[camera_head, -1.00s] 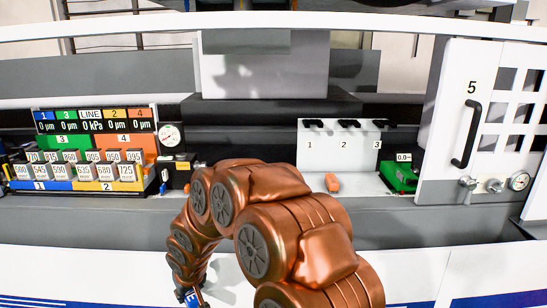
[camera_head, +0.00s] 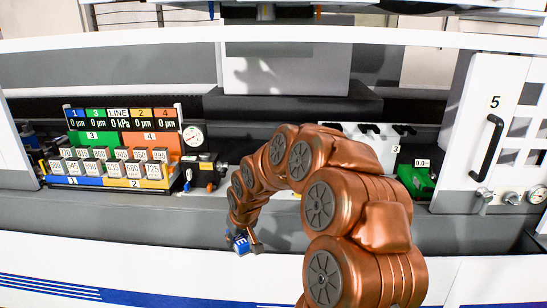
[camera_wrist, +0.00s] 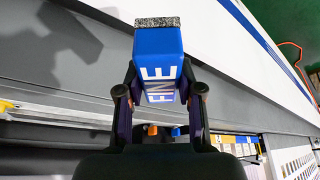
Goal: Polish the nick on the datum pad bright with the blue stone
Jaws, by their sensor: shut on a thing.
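My gripper (camera_wrist: 158,95) is shut on a blue block marked FINE, the blue stone (camera_wrist: 158,45), with a speckled grey face at its far end. In the head view the blue stone (camera_head: 241,242) shows small at the end of my arm, above the front white ledge. Its grey face points away from my gripper, over grey and white surfaces, and touches nothing that I can make out. I cannot pick out the datum pad or the nick in either view.
A rack of numbered blocks (camera_head: 113,165) under a display panel (camera_head: 122,119) stands at left, with a dial gauge (camera_head: 192,135) beside it. A green device (camera_head: 416,181) and a white door with a black handle (camera_head: 490,148) are at right. My arm partly hides a white hook panel (camera_head: 390,132).

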